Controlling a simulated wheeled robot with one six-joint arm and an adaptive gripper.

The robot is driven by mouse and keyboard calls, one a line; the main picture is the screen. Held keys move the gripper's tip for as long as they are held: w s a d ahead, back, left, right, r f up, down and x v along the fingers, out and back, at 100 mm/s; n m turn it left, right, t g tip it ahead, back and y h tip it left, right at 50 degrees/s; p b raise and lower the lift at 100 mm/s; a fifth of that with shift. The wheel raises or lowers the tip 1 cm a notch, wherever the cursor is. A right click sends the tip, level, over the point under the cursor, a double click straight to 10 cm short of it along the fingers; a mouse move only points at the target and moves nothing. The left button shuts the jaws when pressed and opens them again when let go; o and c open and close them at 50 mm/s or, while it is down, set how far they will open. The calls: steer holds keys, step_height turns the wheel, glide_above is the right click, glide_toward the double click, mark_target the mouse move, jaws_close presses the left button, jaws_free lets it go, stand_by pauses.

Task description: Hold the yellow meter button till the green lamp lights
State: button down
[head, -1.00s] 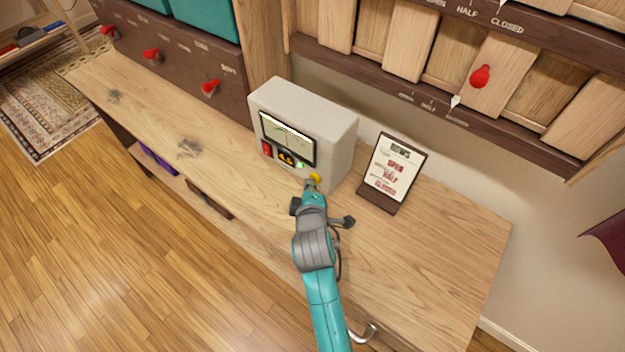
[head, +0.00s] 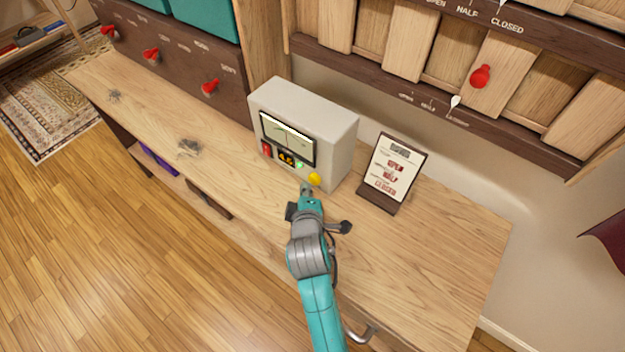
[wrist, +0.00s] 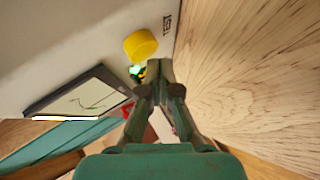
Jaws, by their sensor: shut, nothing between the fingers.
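The off-white meter box (head: 335,130) stands on the wooden bench. Its yellow button (head: 314,179) sticks out at the lower right of its front and also shows large in the wrist view (wrist: 140,45). The green lamp (head: 300,166), beside the button, glows green; in the wrist view the lamp (wrist: 135,70) is bright and partly hidden by the fingers. My gripper (head: 306,188) is shut and empty, just in front of the meter and slightly left of the button. In the wrist view its fingertips (wrist: 158,75) are together beside the button, seemingly apart from it.
A sign card (head: 391,172) stands right of the meter. Red knobs (head: 211,87) line the dark panel at left, and another red knob (head: 481,76) is on the slatted panel above. Bare bench top lies right of my arm.

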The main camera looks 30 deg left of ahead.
steer(key=shift+s, duration=0.25)
steer(key=shift+s+a, duration=0.2)
steer(key=shift+s, duration=2.25)
